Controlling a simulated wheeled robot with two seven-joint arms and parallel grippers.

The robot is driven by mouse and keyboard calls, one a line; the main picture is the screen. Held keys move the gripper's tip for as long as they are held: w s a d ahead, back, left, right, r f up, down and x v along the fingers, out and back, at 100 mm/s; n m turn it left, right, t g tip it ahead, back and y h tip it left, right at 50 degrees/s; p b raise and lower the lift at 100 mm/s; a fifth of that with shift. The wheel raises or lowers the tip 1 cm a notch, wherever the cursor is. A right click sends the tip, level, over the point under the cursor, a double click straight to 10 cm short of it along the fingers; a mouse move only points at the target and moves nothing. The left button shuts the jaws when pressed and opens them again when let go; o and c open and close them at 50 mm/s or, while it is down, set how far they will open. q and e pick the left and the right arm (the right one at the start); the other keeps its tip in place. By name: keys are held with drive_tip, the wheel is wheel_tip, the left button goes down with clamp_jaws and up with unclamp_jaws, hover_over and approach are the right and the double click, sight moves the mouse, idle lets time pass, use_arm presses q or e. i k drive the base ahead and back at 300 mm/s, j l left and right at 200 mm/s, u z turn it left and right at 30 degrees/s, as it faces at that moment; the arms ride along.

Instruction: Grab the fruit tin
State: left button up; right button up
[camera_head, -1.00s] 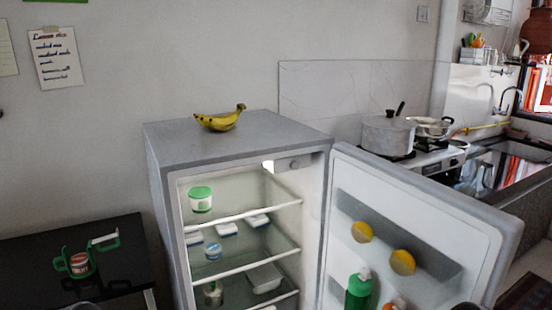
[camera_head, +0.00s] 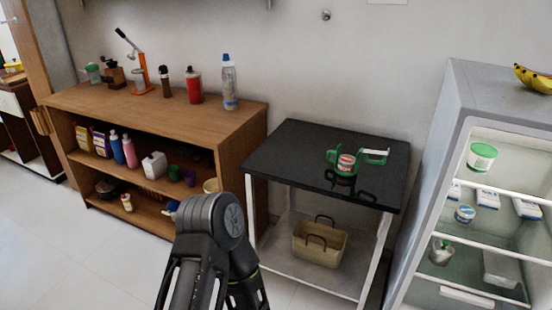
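The fruit tin (camera_head: 347,164) is a small tin with a red and white label. It stands on the black-topped table (camera_head: 290,160) in the middle of the camera_head view. A green item with a handle-like bracket on each side is around or beside the tin; I cannot tell how the two are joined. One of my arms shows at the bottom as a dark rounded joint, well in front of the table and apart from the tin. The fingers of both my grippers are out of sight.
A wooden shelf unit (camera_head: 230,128) with bottles stands left of the table. An open fridge (camera_head: 470,90) with bananas (camera_head: 534,79) on top stands close on the right. A tan basket (camera_head: 320,244) sits on the table's lower shelf. The floor in front at left is clear.

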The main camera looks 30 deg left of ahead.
sight(346, 163)
drive_tip(key=u, duration=0.4)
drive_tip(key=j+z, duration=0.2)
drive_tip(key=z, duration=0.25)
drive_tip(key=i+j+z, duration=0.1)
drive_tip(key=z, duration=0.35)
drive_tip(key=j+z, duration=0.3)
drive_tip(key=z, duration=0.15)
drive_tip(key=j+z, duration=0.15)
drive_tip(key=z, duration=0.3)
drive_tip(key=k+j+z, duration=0.1)
drive_tip(key=z, duration=0.3)
drive_tip(key=k+j+z, duration=0.2)
drive_tip(key=k+j, duration=0.15)
drive_tip(key=j, duration=0.3)
drive_tip(key=k+j+z, duration=0.2)
drive_tip(key=k+j, duration=0.2)
drive_tip(key=j, duration=0.2)
drive_tip(key=k+j+z, duration=0.2)
drive_tip(key=k+j, duration=0.25)
drive_tip(key=j, duration=0.1)
